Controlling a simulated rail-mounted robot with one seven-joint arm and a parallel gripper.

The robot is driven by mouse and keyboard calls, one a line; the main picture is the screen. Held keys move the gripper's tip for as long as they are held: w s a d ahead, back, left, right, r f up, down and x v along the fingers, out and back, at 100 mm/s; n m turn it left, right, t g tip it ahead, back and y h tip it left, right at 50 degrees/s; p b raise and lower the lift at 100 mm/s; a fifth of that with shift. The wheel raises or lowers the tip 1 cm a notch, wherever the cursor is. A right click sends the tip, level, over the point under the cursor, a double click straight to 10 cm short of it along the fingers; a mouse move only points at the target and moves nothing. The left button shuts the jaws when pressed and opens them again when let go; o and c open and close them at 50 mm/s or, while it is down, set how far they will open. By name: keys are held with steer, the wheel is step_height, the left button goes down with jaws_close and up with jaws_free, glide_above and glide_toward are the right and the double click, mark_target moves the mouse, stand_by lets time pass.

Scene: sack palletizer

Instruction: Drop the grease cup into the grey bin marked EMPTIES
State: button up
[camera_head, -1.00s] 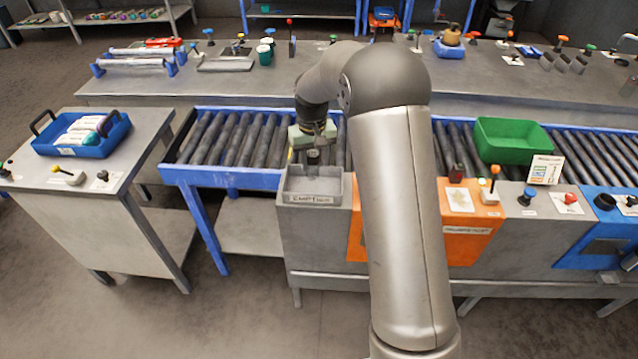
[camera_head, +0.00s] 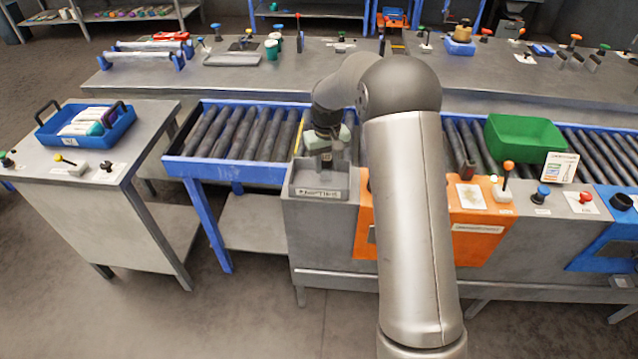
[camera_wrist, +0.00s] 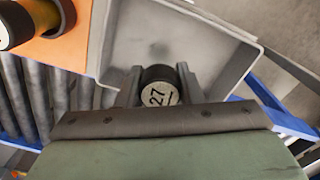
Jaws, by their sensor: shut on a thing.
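The grey bin (camera_head: 320,194) stands at the front left of the console, with a blurred label on its front; its open inside also shows in the wrist view (camera_wrist: 205,38). My gripper (camera_head: 326,160) is above the bin opening, pointing down. In the wrist view my gripper (camera_wrist: 158,84) is shut on the grease cup (camera_wrist: 159,94), a short dark cylinder with a pale top marked 27. The bin floor shows behind the cup. The exact height of the cup over the floor cannot be told.
An orange panel (camera_head: 470,238) adjoins the bin on the right. A roller conveyor (camera_head: 240,135) runs behind it, carrying a green tray (camera_head: 524,137). A side table (camera_head: 110,190) with a blue tray (camera_head: 122,125) stands at the left. Levers and knobs line the console to the right.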

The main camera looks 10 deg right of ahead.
steer(key=o, duration=1.1)
steer(key=shift+c, duration=0.2)
steer(key=shift+r, duration=0.1)
step_height(320, 180, up, 17)
steer(key=shift+r+b, duration=0.15)
steer(key=shift+b, duration=0.15)
steer(key=s+f, duration=0.2)
steer(key=s, duration=1)
steer(key=s+f+m, duration=0.1)
steer(key=s+f, duration=0.2)
steer(key=s, duration=0.9)
steer(key=s+a+f, duration=0.1)
steer(key=s+f, duration=0.2)
steer(key=s, duration=0.9)
steer(key=shift+s+m, duration=0.3)
steer(key=shift+s, duration=0.1)
